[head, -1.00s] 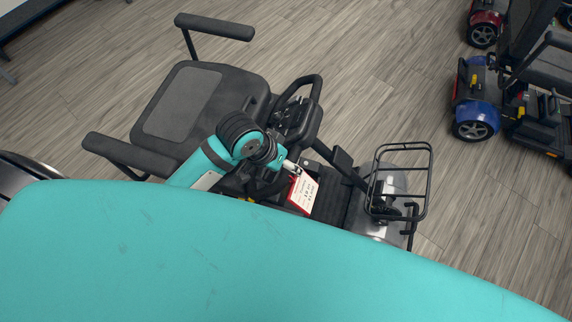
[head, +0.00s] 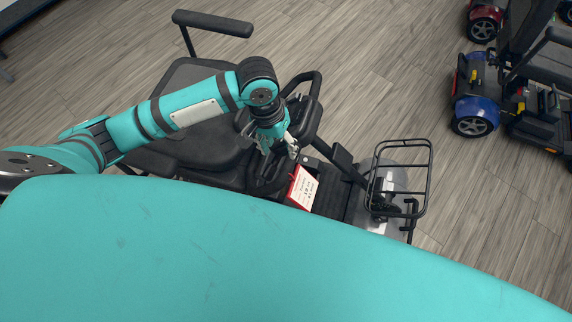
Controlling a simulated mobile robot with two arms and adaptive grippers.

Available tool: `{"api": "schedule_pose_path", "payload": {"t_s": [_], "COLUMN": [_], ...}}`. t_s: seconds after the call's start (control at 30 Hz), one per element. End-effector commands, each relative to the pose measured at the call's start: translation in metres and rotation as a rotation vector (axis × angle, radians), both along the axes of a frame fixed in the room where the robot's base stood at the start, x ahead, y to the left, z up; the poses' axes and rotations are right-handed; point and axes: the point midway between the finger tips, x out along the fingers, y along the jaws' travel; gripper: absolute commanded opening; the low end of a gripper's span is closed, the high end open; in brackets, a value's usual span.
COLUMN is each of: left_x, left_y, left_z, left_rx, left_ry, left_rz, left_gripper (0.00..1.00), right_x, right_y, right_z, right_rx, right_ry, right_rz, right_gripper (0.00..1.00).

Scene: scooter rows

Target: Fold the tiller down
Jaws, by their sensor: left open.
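The scooter's tiller (head: 311,112) shows in the head view as a dark handlebar loop and console in front of the black seat (head: 190,75). It leans toward the seat, and its lower part is partly hidden by my arm and gripper. My left gripper (head: 281,150) is open and points down at the near side of the tiller head. I cannot tell whether it touches the tiller. A red and white tag (head: 303,187) hangs just right of and below the gripper. My right gripper is not in view.
A black wire basket (head: 402,180) is on the scooter's front, at right. A blue scooter (head: 476,112) and a red one (head: 483,24) stand at upper right. Wood-look floor (head: 400,60) between them is clear. My teal body covers the lower picture.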

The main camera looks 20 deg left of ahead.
Motion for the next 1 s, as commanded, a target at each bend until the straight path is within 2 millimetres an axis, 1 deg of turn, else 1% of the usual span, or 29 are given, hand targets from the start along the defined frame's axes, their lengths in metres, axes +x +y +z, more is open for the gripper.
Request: {"api": "schedule_pose_path", "payload": {"t_s": [0.03,0.2,0.4,0.5,0.7,0.9,0.93,1.0], "left_x": [-0.001,-0.002,-0.001,-0.002,-0.001,-0.001,-0.001,-0.001], "left_y": [-0.002,-0.008,-0.014,-0.016,-0.018,-0.018,-0.018,-0.018], "left_z": [-0.013,-0.049,-0.083,-0.094,-0.102,-0.102,-0.102,-0.102], "left_rx": [0.001,0.001,0.0,0.0,0.0,0.0,0.0,0.0], "left_ry": [0.004,0.002,0.0,0.0,-0.003,-0.003,-0.003,-0.003], "left_rz": [0.0,0.0,-0.001,-0.001,-0.001,-0.001,-0.001,-0.001], "left_gripper": [0.52,0.52,0.52,0.52,0.52,0.52,0.51,0.42], "right_x": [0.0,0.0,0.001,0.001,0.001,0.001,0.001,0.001], "right_y": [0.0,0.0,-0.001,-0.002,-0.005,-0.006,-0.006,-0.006], "right_z": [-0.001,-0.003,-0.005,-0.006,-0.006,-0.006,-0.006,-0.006], "right_rx": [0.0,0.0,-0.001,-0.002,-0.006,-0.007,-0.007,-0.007], "right_ry": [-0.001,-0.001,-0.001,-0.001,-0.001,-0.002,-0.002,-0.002], "right_rz": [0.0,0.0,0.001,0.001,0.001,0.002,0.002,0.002], "right_gripper": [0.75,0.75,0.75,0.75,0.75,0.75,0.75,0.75]}}
